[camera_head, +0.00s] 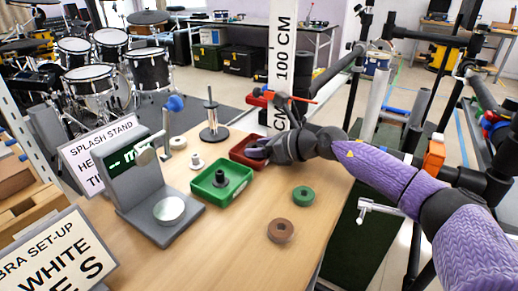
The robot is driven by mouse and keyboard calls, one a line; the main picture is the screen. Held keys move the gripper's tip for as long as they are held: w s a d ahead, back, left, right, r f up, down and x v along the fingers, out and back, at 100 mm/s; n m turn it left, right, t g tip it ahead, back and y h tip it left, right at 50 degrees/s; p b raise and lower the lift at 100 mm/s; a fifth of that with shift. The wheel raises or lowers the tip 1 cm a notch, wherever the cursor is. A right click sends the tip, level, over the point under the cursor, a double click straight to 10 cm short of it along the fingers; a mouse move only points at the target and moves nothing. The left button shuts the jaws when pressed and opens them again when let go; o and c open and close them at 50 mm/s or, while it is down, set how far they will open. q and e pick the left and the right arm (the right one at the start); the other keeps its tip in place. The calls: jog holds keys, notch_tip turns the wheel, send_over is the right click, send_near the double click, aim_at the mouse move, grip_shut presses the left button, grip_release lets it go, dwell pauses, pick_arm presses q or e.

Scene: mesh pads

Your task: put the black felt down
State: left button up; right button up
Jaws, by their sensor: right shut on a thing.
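My right gripper (258,151) reaches in from the right and is low over the red tray (238,153). It is shut on a dark thing, taken as the black felt, which is mostly hidden by the fingers and hard to tell from them. I cannot tell whether it touches the tray floor. My left gripper is not in view.
A green tray (243,171) holding a black flanged piece (221,179) stands nearer. A green ring (303,196) and a brown ring (281,230) lie on the wooden table (235,245). A rod stand (213,132) is behind; a grey scale-like device (135,190) stands left.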

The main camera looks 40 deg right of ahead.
jog(key=o, duration=0.9)
jog(key=shift+f, duration=0.1)
jog(key=shift+o, duration=1.6)
jog(key=shift+r, duration=0.25)
jog(key=p+v, duration=0.2)
jog(key=v, duration=0.4)
jog(key=shift+s+r, duration=0.15)
jog(key=shift+s, duration=0.05)
jog(key=p+v, duration=0.4)
jog(key=p, duration=0.1)
jog(key=shift+s+d+r+p, duration=0.1)
jog(key=shift+s+r+p, duration=0.1)
jog(key=shift+r+p, duration=0.2)
jog(key=shift+s+d+f+p, duration=0.1)
jog(key=shift+s+d+p, duration=0.1)
jog(key=shift+s+p, duration=0.2)
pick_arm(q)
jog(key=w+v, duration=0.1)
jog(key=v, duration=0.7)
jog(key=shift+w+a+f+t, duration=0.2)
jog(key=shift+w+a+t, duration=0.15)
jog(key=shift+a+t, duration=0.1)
pick_arm(e)
jog(key=shift+f, duration=0.1)
